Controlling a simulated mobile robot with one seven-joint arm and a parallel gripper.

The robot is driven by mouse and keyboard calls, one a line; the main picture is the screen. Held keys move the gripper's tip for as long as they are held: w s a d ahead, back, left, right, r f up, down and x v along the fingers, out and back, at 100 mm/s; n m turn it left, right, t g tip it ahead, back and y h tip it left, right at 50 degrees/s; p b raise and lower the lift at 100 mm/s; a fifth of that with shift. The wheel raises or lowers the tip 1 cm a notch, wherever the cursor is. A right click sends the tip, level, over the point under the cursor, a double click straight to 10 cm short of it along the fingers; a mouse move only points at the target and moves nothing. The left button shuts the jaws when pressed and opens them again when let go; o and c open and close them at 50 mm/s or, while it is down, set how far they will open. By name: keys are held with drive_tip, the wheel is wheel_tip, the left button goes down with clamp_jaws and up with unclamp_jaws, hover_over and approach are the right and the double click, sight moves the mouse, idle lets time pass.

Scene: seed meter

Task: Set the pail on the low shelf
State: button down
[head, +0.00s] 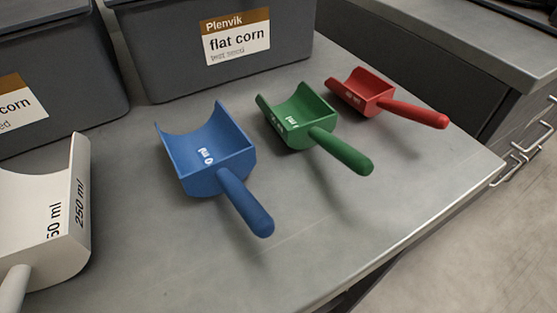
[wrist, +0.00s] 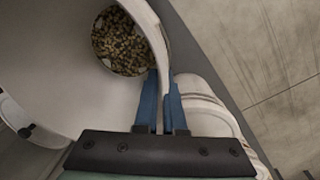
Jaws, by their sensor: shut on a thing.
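The pail (wrist: 60,85) is white and fills the left of the wrist view, seen from above into its open mouth. Small brown and dark seeds (wrist: 124,44) lie at its bottom. My gripper (wrist: 161,85) has blue fingers and is shut on the pail's rim, one finger inside the wall and one outside. A small dark fitting (wrist: 25,132) shows at the pail's left edge. The low shelf cannot be made out in either view. The head view shows neither my gripper nor the pail.
In the head view, a grey counter (head: 330,215) holds a blue scoop (head: 215,155), a green scoop (head: 300,120), a red scoop (head: 362,92) and a white scoop (head: 40,225). A grey bin (head: 170,55) stands behind. Pale floor (wrist: 262,50) shows right of the pail.

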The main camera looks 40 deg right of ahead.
wheel_tip(320, 180, down, 8)
drive_tip(key=b, duration=0.4)
drive_tip(key=shift+f, duration=0.2)
drive_tip(key=c, duration=1)
unclamp_jaws()
drive_tip(key=shift+s, duration=0.1)
wheel_tip(320, 180, up, 12)
drive_tip(key=p, duration=0.6)
drive_tip(key=shift+s+a+r, duration=0.15)
drive_tip(key=shift+s+a, duration=0.1)
drive_tip(key=shift+a, duration=0.2)
